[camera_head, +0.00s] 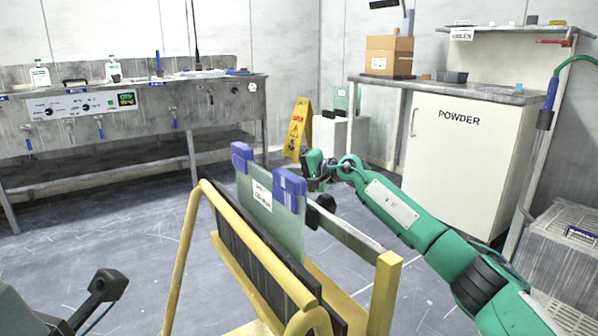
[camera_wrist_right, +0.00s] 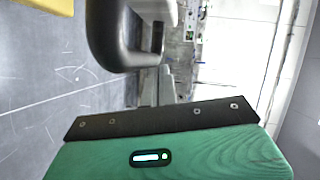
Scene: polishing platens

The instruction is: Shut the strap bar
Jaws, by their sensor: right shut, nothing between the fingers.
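A yellow stand (camera_head: 387,285) holds an upright green-tinted glass panel (camera_head: 285,225) with blue corner pads (camera_head: 290,182) and a white label. A grey bar (camera_head: 350,235), which looks like the strap bar, runs from the stand's near right post back along the panel's right side. Its far end is hidden near my right gripper. My right gripper (camera_head: 322,186) is shut and empty, just behind the panel's right blue pad; whether it touches the bar cannot be told. In the right wrist view a dark curved part (camera_wrist_right: 125,45) shows above the green housing. My left gripper (camera_head: 108,287) is low at left, partly seen.
A grey sink bench (camera_head: 130,105) stands at the back left. A yellow caution sign (camera_head: 297,130) stands behind the stand. A white POWDER cabinet (camera_head: 465,160) with a cardboard box (camera_head: 389,57) on its counter is at right. A grey crate (camera_head: 565,255) sits at far right. Floor at left is clear.

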